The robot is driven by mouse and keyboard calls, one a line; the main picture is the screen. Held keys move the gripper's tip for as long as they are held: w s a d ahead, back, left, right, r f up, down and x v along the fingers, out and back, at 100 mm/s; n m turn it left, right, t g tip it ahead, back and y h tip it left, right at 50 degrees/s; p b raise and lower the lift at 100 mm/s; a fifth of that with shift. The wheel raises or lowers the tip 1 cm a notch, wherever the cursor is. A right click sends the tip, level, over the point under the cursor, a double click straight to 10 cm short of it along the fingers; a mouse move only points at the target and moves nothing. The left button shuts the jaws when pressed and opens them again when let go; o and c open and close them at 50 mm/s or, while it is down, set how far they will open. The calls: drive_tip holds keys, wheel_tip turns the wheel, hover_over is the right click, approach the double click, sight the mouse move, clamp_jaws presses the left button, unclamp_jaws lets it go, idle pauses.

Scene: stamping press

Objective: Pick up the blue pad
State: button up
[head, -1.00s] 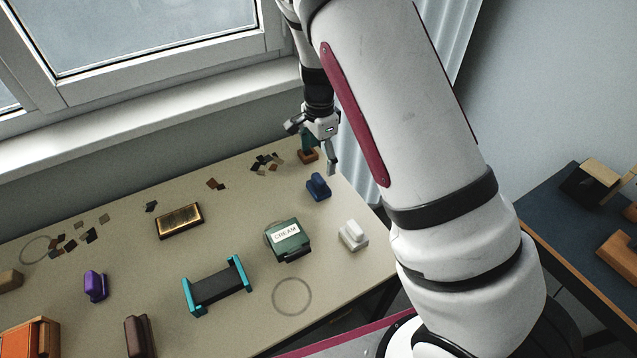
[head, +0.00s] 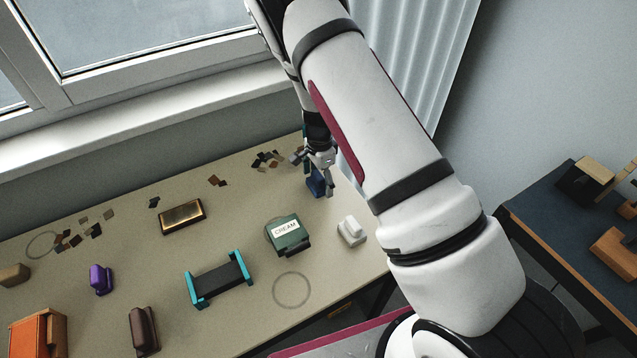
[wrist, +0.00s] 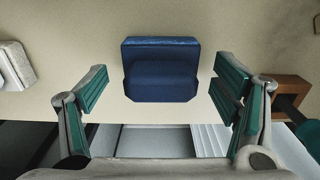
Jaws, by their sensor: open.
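The blue pad (head: 316,184) stands near the far right corner of the beige table, partly hidden behind my gripper in the head view. In the wrist view the blue pad (wrist: 160,68) sits in the upper middle, a dark blue block with a raised grip part. My gripper (wrist: 162,90) is open, with one green-padded finger to the left of the pad and one to the right. Clear gaps show between pad and fingers. In the head view my gripper (head: 318,172) is right at the pad, pointing down.
A white stamp-like block (head: 351,231) and a green box marked CREAM (head: 286,235) stand nearer on the table. A brown wooden thing with a green part (wrist: 286,92) is close beside my right finger. Small dark chips (head: 267,159) lie left of the pad. The table edge is close.

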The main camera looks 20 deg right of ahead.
sight(319, 174)
drive_tip(key=c, duration=1.2)
drive_tip(key=shift+c, duration=0.2)
wheel_tip(319, 174, up, 10)
drive_tip(key=shift+b, duration=0.65)
drive_tip(key=o, duration=0.6)
drive_tip(key=shift+c, duration=0.2)
drive_tip(key=c, duration=0.4)
drive_tip(key=shift+c, duration=0.2)
